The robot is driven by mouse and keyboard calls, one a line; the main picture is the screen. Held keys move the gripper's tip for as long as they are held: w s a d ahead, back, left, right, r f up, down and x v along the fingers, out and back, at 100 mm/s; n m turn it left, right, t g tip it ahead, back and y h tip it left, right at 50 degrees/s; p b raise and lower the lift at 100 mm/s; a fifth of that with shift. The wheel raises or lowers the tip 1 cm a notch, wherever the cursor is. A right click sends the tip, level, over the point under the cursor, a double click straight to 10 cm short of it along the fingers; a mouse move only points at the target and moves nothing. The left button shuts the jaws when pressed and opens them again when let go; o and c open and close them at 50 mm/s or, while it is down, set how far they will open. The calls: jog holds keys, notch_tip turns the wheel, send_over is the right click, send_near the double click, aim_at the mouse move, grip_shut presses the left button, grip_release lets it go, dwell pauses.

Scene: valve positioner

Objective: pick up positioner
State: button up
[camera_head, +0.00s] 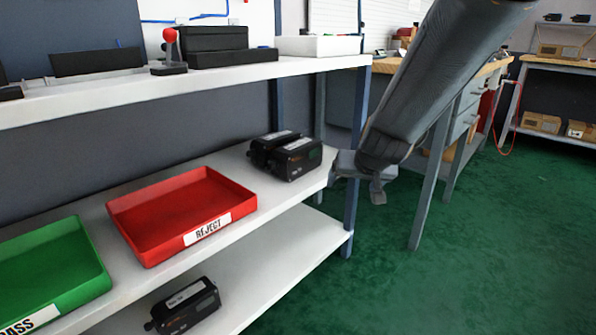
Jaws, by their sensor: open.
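Two black positioners sit close together on the middle shelf, right of the red tray: the left one (268,146) is partly hidden behind the right one (299,160). Both have pale labels on top. Another black positioner (185,309) lies on the lower shelf, below the red tray. My gripper (357,182) is open and empty at the right end of the middle shelf, right of the pair and apart from them. Part of it is hidden by my arm.
The red REJECT tray (181,207) and the green PASS tray (94,283) are empty on the middle shelf (262,203). The upper shelf (150,91) overhangs it, with a blue post (358,130) near my gripper. Green floor (500,240) is clear at right.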

aim_at(281, 151)
jog(key=w+a+r+m+t+h, duration=0.1)
jog(key=w+a+m+h, duration=0.1)
jog(key=w+a, duration=0.3)
jog(key=w+a+r+m+t+h, duration=0.1)
jog(key=w+a+r+h, duration=0.1)
jog(key=w+a, duration=0.4)
jog(key=w+a+r+m+t+h, duration=0.2)
jog(key=w+a+h, duration=0.1)
jog(key=w+a, duration=0.2)
jog(key=shift+w+a+r+m, duration=0.15)
jog(key=shift+w+a+m, duration=0.2)
jog(key=shift+a, duration=0.35)
jog(key=s+a+f+h, duration=0.1)
jog(key=s+a+f+m+g+h, duration=0.1)
jog(key=a, duration=0.1)
jog(key=shift+s+f, duration=0.2)
jog(key=shift+s, duration=0.15)
jog(key=shift+f+g, duration=0.2)
jog(key=shift+g, duration=0.1)
jog(key=shift+w+d+f, duration=0.15)
jog(key=shift+f, duration=0.05)
jog(key=shift+d+b+x, duration=0.15)
jog(key=shift+b+x, duration=1.05)
jog(key=shift+x, duration=0.5)
jog(key=shift+d+b+x, duration=0.2)
jog(key=shift+b+x, duration=0.95)
jog(key=shift+x, duration=0.55)
jog(key=shift+r, duration=0.2)
grip_shut()
jog(key=shift+r, duration=0.15)
